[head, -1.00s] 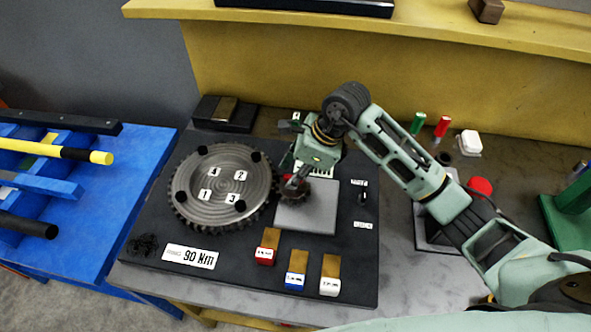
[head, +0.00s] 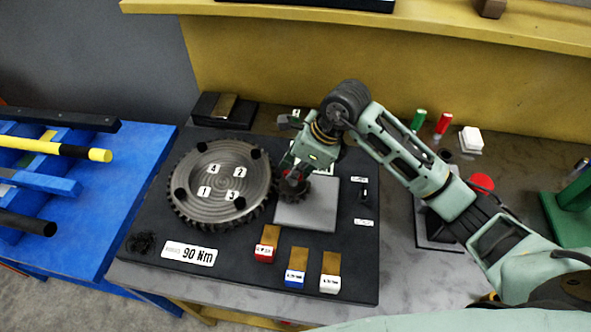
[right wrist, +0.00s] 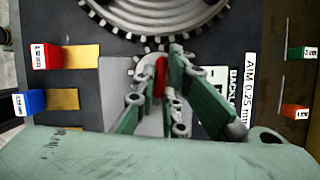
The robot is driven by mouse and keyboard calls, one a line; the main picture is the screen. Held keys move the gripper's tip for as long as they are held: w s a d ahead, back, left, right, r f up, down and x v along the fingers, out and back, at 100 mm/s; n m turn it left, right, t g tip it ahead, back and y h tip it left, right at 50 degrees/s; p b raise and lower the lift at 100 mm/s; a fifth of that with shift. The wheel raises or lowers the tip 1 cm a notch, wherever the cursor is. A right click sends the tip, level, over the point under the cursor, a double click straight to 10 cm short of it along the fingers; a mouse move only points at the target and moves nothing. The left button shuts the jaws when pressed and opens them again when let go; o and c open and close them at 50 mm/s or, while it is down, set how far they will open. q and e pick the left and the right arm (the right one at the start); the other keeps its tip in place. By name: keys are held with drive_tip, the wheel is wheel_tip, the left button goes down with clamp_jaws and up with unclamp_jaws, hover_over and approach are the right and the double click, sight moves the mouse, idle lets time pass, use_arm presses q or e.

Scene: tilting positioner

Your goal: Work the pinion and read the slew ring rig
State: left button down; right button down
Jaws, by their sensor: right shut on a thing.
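The large dark toothed slew ring (head: 221,211) lies flat on the black base plate (head: 150,215), with black bolts and white labels 1, 2, 3 and 4. Its teeth also show at the top of the right wrist view (right wrist: 158,37). The small toothed pinion (head: 294,188) sits at the ring's right edge. My right gripper (head: 291,173) is over the pinion and shut on it; in the right wrist view a red part (right wrist: 160,76) stands between the fingers. The fingers partly hide the pinion. My left gripper is not in view.
Red (head: 265,252), blue (head: 294,279) and white (head: 330,284) labelled blocks stand at the plate's front. A "90 Nm" sign (head: 189,253) lies front left. A grey square pad (head: 310,212) is beside the pinion. A blue table (head: 120,190) with bars stands left.

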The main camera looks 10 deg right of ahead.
drive_tip(key=shift+a+m+t+h+b, duration=0.15)
drive_tip(key=shift+m+t+b, duration=0.2)
drive_tip(key=shift+m, duration=0.45)
drive_tip(key=shift+d+m+t+h+b, duration=0.15)
drive_tip(key=shift+m+t+b, duration=0.2)
drive_tip(key=shift+m, duration=0.45)
drive_tip(key=shift+a, duration=0.1)
drive_tip(key=c, duration=1.8)
unclamp_jaws()
drive_tip(key=v, duration=1.2)
drive_tip(key=shift+w+r, duration=0.1)
drive_tip(key=shift+w, duration=0.05)
